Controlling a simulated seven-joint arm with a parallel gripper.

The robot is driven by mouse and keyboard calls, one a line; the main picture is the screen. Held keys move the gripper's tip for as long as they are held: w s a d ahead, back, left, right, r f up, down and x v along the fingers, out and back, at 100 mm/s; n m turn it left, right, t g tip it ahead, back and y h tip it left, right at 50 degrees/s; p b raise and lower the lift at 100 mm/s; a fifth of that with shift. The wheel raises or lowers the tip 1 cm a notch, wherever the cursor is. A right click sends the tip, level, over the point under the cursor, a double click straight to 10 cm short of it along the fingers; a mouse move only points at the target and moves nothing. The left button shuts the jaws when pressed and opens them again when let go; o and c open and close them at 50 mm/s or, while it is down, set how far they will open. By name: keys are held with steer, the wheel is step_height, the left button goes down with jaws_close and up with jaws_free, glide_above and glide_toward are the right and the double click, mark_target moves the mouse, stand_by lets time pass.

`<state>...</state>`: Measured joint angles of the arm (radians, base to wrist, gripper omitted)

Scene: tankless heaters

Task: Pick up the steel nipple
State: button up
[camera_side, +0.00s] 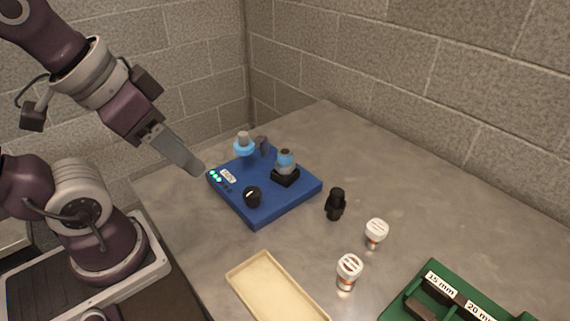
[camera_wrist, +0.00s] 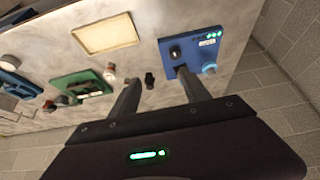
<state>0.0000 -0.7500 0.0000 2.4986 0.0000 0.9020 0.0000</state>
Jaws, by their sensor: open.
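My gripper (camera_side: 197,169) is above the table at the left edge of the blue board, in the side view. In the wrist view its two fingers (camera_wrist: 157,88) are spread apart with nothing between them. I cannot pick out the steel nipple with certainty. A short grey cylinder (camera_side: 243,136) stands up from a light-blue ring (camera_side: 244,150) at the back of the blue board (camera_side: 262,212). Another light-blue fitting with a dark top (camera_side: 286,160) sits in a black block on the board. The gripper touches neither.
A black knob (camera_side: 252,196) is on the board. A black fitting (camera_side: 335,203) and two white-capped jars (camera_side: 376,231) (camera_side: 349,266) stand to the right. A cream tray (camera_side: 236,277) lies in front, and a green labelled bin (camera_side: 400,303) at lower right. The table's back right is clear.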

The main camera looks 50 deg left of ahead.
step_height(320, 180, up, 4)
steer(key=m+t+y, duration=0.2)
steer(key=m+y, duration=1.5)
steer(key=m, duration=0.6)
glide_above(283, 150)
steer(key=d, duration=0.6)
steer(key=shift+h, duration=0.3)
steer(key=f, duration=0.7)
steer(key=a+f, duration=0.1)
steer(key=f, duration=1.3)
steer(key=shift+s+a, duration=0.2)
steer(key=shift+s, duration=0.2)
steer(key=shift+w+a+f, duration=0.1)
steer(key=shift+a+f, duration=0.05)
steer(key=shift+a, duration=0.15)
steer(key=x, duration=0.6)
steer(key=shift+s+a, duration=0.25)
steer(key=shift+a, duration=0.15)
jaws_close()
